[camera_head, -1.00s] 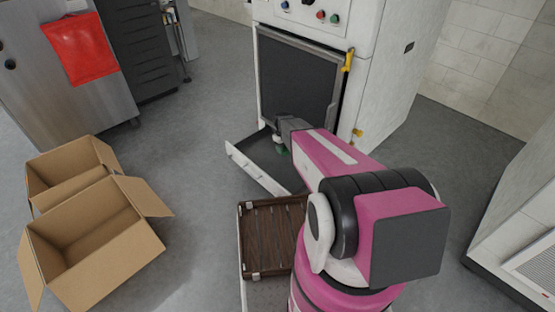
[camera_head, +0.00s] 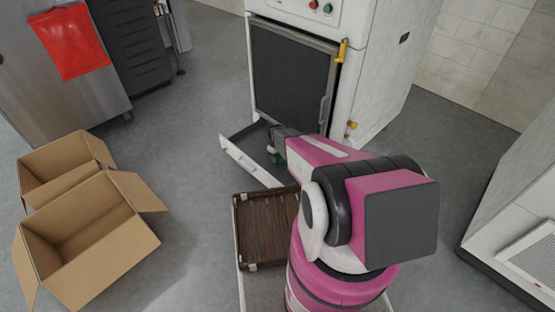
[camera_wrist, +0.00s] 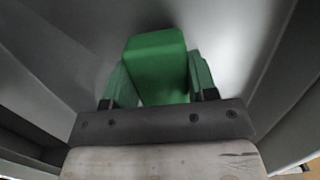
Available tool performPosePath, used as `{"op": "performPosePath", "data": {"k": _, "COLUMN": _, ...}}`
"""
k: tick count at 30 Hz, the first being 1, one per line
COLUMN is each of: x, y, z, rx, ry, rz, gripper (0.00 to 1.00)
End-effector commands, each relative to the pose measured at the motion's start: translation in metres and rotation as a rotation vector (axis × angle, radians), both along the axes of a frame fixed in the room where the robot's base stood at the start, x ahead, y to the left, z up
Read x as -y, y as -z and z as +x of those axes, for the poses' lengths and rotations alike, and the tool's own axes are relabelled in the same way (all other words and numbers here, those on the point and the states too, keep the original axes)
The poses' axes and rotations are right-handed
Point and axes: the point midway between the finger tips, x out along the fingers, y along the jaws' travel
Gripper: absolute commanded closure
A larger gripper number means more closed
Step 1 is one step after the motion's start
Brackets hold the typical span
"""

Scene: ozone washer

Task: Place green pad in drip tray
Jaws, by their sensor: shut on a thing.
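The green pad (camera_wrist: 158,62) is a rounded green block and fills the middle of the wrist view, between the fingers of my gripper (camera_wrist: 160,85). My gripper is shut on it. In the head view a small bit of green (camera_head: 276,159) shows at the end of my arm. The drip tray (camera_head: 252,164) is the pulled-out grey tray with a white front at the foot of the washer. My gripper is over or inside it. Grey walls of the tray show on both sides in the wrist view. Whether the pad touches the tray floor, I cannot tell.
The white washer (camera_head: 378,75) with a dark door (camera_head: 292,75) stands behind the tray. A brown slatted crate (camera_head: 262,262) is nearer me, partly behind my arm. Open cardboard boxes (camera_head: 85,230) stand at the left. A red cloth (camera_head: 68,42) hangs on a steel cabinet.

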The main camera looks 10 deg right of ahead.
Motion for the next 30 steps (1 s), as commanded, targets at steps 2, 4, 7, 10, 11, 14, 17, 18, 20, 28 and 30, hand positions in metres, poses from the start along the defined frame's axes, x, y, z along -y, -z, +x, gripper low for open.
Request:
{"op": "performPosePath", "data": {"k": 2, "x": 0.0, "y": 0.012, "z": 0.001, "rx": -0.001, "ry": 0.0, "rz": -0.001, "gripper": 0.7}}
{"op": "performPosePath", "data": {"k": 4, "x": 0.0, "y": 0.015, "z": 0.0, "rx": 0.0, "ry": 0.0, "rz": 0.0, "gripper": 0.7}}
{"op": "performPosePath", "data": {"k": 7, "x": 0.0, "y": 0.014, "z": 0.0, "rx": 0.0, "ry": 0.0, "rz": 0.0, "gripper": 0.7}}
{"op": "performPosePath", "data": {"k": 10, "x": 0.0, "y": 0.014, "z": 0.0, "rx": 0.0, "ry": 0.0, "rz": 0.0, "gripper": 0.7}}
{"op": "performPosePath", "data": {"k": 11, "x": 0.0, "y": 0.014, "z": 0.0, "rx": 0.0, "ry": 0.0, "rz": 0.0, "gripper": 0.7}}
{"op": "performPosePath", "data": {"k": 14, "x": 0.0, "y": 0.017, "z": 0.0, "rx": 0.0, "ry": 0.0, "rz": 0.0, "gripper": 0.7}}
{"op": "performPosePath", "data": {"k": 17, "x": 0.0, "y": 0.017, "z": 0.0, "rx": 0.0, "ry": 0.0, "rz": 0.0, "gripper": 0.22}}
{"op": "performPosePath", "data": {"k": 18, "x": 0.0, "y": 0.017, "z": 0.0, "rx": 0.0, "ry": 0.0, "rz": 0.0, "gripper": 0.22}}
{"op": "performPosePath", "data": {"k": 20, "x": 0.0, "y": 0.017, "z": 0.0, "rx": 0.0, "ry": 0.0, "rz": 0.0, "gripper": 0.22}}
{"op": "performPosePath", "data": {"k": 28, "x": 0.0, "y": 0.012, "z": 0.0, "rx": 0.0, "ry": 0.0, "rz": 0.0, "gripper": 0.22}}
{"op": "performPosePath", "data": {"k": 30, "x": 0.0, "y": 0.005, "z": 0.0, "rx": 0.001, "ry": 0.0, "rz": 0.0, "gripper": 0.22}}
